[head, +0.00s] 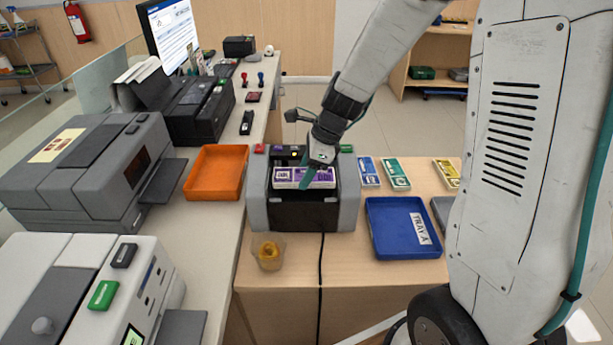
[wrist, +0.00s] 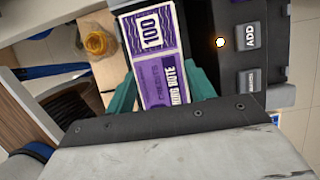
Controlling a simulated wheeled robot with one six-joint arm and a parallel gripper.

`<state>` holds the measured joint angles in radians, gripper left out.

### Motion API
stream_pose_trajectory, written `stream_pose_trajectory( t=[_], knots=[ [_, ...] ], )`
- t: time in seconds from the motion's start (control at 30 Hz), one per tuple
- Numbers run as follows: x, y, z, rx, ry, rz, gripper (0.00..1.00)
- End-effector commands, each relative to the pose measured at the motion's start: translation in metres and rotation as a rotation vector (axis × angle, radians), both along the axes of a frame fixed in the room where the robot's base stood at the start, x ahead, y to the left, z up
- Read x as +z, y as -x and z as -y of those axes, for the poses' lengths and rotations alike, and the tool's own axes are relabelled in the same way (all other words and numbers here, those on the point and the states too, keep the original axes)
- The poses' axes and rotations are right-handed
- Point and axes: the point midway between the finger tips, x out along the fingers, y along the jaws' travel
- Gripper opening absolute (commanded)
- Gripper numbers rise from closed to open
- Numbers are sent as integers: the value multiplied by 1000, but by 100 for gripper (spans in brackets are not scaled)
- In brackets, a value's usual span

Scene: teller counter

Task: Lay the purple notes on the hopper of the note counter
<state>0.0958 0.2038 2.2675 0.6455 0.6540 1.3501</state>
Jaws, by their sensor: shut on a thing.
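The purple notes (head: 288,178) are a banded bundle with purple print, lying across the top front of the note counter (head: 258,200). The wrist view shows the bundle (wrist: 152,50) close up, with "100" on it. My gripper (head: 305,178) reaches down from above at the right part of the bundle. In the wrist view the teal fingers of my gripper (wrist: 165,95) stand on both sides of the notes, shut on them. The bundle is over the dark hopper area; whether it touches the hopper surface I cannot tell. The counter's ADD button (wrist: 250,36) shows in the wrist view.
A blue tray (head: 405,252) marked TRAY A stands right of the counter. Blue notes (head: 369,171), green notes (head: 396,173) and yellow notes (head: 446,173) lie behind it. An orange tray (head: 215,196) is left. A small cup (head: 268,252) and black cable (head: 321,270) are in front.

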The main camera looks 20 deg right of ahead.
Motion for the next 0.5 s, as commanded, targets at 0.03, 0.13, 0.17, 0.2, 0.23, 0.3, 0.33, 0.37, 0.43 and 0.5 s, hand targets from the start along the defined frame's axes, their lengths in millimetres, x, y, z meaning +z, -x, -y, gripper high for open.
stream_pose_trajectory(
  t=[0.03, 0.13, 0.17, 0.2, 0.23, 0.3, 0.33, 0.37, 0.43, 0.5],
  knots=[
    [-9, 1, 0, 0, -1, -5, 26],
    [-20, 1, 1, -2, 0, -3, 26],
    [-21, 1, 1, -2, 0, -2, 26],
    [-21, 0, 2, -3, 0, -1, 26],
    [-21, 0, 2, -3, 0, -1, 26],
    [-21, 0, 2, -3, 0, 0, 26],
    [-21, 0, 2, -3, 0, -1, 26],
    [-21, 0, 2, -3, 0, -1, 26],
    [-22, 0, 2, -3, 0, -1, 26],
    [-23, 0, 2, -2, 0, -1, 59]
  ],
)
